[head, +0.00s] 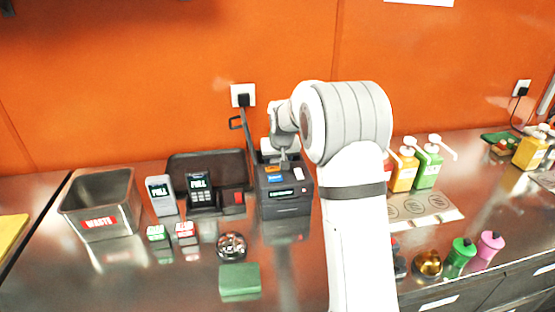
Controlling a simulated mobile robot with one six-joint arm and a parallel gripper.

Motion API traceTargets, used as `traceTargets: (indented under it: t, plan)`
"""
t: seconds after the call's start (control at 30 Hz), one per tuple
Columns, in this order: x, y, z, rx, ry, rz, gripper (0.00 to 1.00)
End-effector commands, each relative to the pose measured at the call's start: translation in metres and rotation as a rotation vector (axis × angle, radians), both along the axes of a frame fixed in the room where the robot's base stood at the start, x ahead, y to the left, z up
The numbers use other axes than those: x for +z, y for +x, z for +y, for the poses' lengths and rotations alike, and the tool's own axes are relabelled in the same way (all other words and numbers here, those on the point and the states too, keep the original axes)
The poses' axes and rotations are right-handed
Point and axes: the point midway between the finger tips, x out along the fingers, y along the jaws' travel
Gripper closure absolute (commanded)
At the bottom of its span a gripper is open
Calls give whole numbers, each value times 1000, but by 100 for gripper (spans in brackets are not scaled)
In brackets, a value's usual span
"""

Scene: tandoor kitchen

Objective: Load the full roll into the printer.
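The printer (286,206) is a dark grey box with a small lit display, standing on the steel counter near the wall. My gripper (284,154) is above the back of the printer, pointing down. Its fingers are small and partly hidden, so I cannot tell whether they are open or shut or hold anything. I cannot make out a paper roll for certain. Two small labelled pieces, one green (158,236) and one red (185,233), lie left of the printer. My arm hides the counter right of the printer.
A steel waste bin (105,213) stands at left. Two handheld terminals (161,196) (200,190) and a dark tray (225,168) are left of the printer. A round dark metal item (232,246) and green block (239,281) lie in front. Sauce bottles (427,168) stand right.

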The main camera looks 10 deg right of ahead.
Motion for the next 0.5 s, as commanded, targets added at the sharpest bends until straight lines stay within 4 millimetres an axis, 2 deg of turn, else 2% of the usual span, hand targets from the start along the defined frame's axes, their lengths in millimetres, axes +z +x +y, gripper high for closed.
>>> traceTargets:
  t: [0.27,0.3,0.5]
  plan:
    - [-1,0,0,0,0,0,73]
    - [-1,0,0,0,0,0,47]
    - [-1,0,0,0,0,0,30]
